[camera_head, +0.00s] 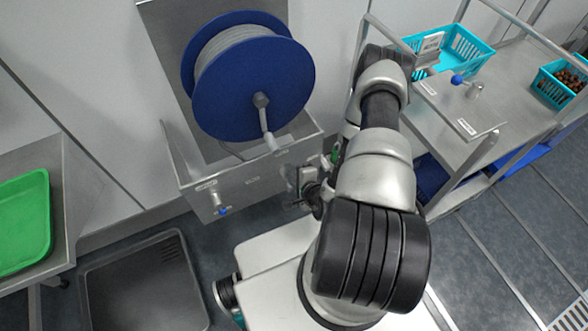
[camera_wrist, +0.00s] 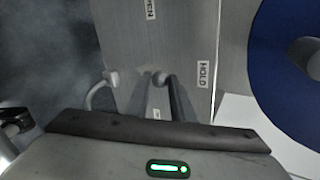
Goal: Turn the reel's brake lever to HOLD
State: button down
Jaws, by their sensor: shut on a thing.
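The hose reel (camera_head: 290,75) has blue flanges and a pale wound line. It stands above a metal trough (camera_head: 205,195). In the wrist view, a HOLD label (camera_wrist: 203,74) is on the metal panel (camera_wrist: 183,30), and a label ending in EN (camera_wrist: 150,9) is farther up. My gripper (camera_head: 308,190) is low at the right of the trough's front, and its dark fingers (camera_wrist: 165,92) show in the wrist view. It is shut on the brake lever, whose small grey end (camera_wrist: 159,78) shows between the labels, nearer HOLD. Most of the lever is hidden by my gripper.
A pale curved handle (camera_wrist: 100,92) is left of my fingers. A blue-tipped tap (camera_head: 222,210) is on the trough's front. A black tray (camera_head: 145,300) is on the floor at left. A bench with teal baskets (camera_head: 455,45) stands at right, beyond my arm.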

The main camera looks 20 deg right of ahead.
jog(key=shift+w+a+n, duration=0.2)
jog(key=shift+a+n, duration=0.1)
jog(key=shift+a, duration=0.1)
jog(key=c, duration=1.5)
grip_release()
jog(key=shift+c, duration=0.2)
jog(key=shift+s+d, duration=0.1)
jog(key=shift+s, duration=0.05)
jog(key=p+v, duration=0.1)
jog(key=v, duration=1)
jog(key=shift+s+a+r, duration=0.25)
jog(key=shift+s, duration=0.1)
